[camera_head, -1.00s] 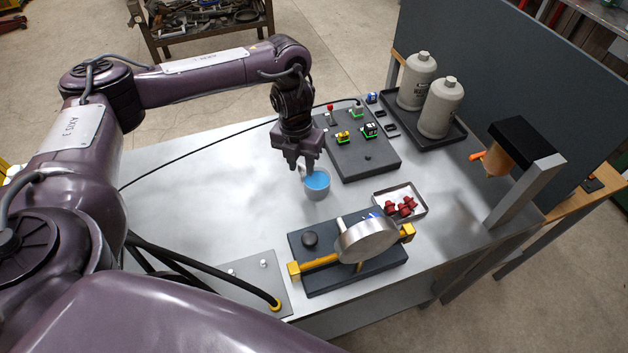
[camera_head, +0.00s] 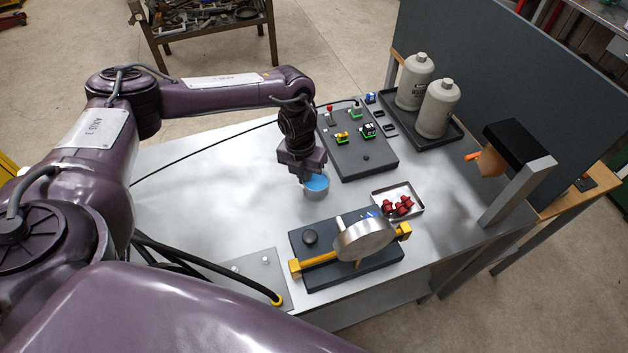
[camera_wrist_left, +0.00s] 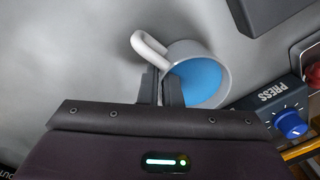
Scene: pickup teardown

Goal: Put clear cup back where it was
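The cup (camera_head: 316,187), pale-walled with blue contents, stands upright on the grey table near the dark board. In the left wrist view the cup (camera_wrist_left: 205,78) shows from above, its white handle pointing up and left. My left gripper (camera_head: 302,178) is low at the cup's left rim. In the wrist view its fingers (camera_wrist_left: 161,88) are close together, one on each side of the cup's wall just below the handle; they look shut on it. The fingertips are partly hidden. My right gripper is not in view.
A dark board (camera_head: 366,158) with small coloured parts lies behind the cup. A tray (camera_head: 420,198) of red pieces is to the right, and a press with a round metal drum (camera_head: 364,240) is in front. Two grey bottles (camera_head: 437,108) stand at the back.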

